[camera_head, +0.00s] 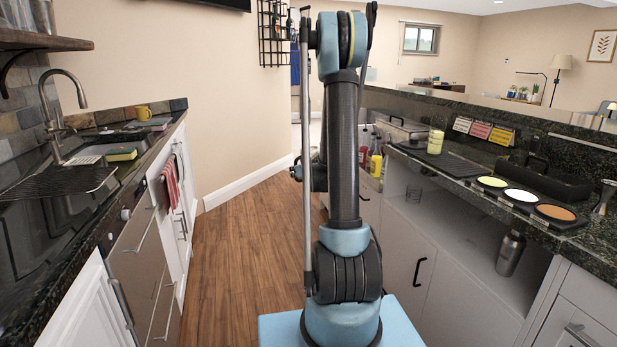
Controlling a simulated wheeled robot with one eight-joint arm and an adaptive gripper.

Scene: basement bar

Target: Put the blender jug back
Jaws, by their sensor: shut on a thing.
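My arm stands upright in the middle of the view and hides much of what lies behind it. A dark part of my gripper (297,171) shows just left of the upright arm link, over the far floor. The rest of my gripper is behind the arm, and its fingertips are not clear. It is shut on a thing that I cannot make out. I cannot pick out a blender jug or a blender base for certain anywhere in view.
The left counter (60,225) holds a sink and tap (62,110). The right bar counter (595,245) bears a yellowish jar (435,142) and a tray of round coloured pads (521,195). A metal flask (510,253) stands on the shelf below. Wooden floor (235,250) lies clear between.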

